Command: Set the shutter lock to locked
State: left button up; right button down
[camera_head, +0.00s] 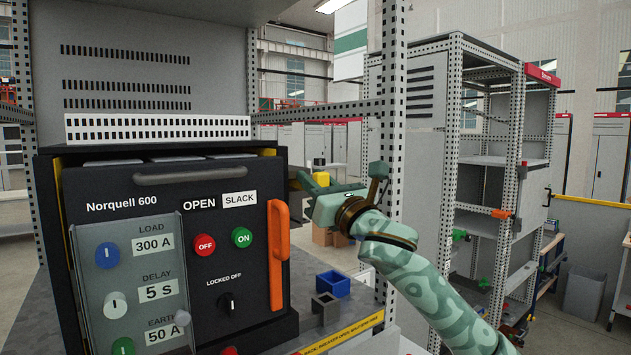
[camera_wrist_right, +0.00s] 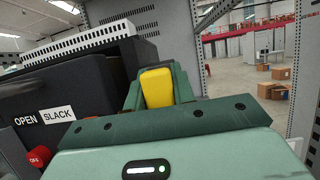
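The black breaker unit marked "Norquell 600" (camera_head: 120,207) stands in the cabinet at the left of the head view. A black rotary knob (camera_head: 228,305) sits under its "LOCKED OFF" label. No label in view names a shutter lock, so I cannot tell which part it is. My right gripper (camera_head: 306,181) is at the unit's right side, above the orange handle. In the wrist view a yellow block (camera_wrist_right: 157,87) shows between green finger parts. I cannot tell whether the fingers touch it or what it belongs to. My left gripper is out of view.
A red OFF button (camera_head: 204,245) and a green ON button (camera_head: 242,237) are on the front panel. The orange handle (camera_head: 278,255) stands out at the right edge. Blue (camera_head: 333,284) and grey (camera_head: 325,308) blocks sit below my arm. A perforated post (camera_head: 391,130) rises close behind my wrist.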

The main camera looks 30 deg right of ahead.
jog(key=shift+s+r+p, duration=0.1)
jog(key=shift+s+p, duration=0.25)
jog(key=shift+p, duration=0.1)
jog(key=shift+s, duration=0.15)
jog(key=c, duration=1.2)
grip_release()
jog(key=shift+o, duration=0.2)
jog(key=shift+s, duration=0.1)
jog(key=b+v, duration=1)
jog(key=v, duration=0.6)
jog(key=shift+d, duration=0.15)
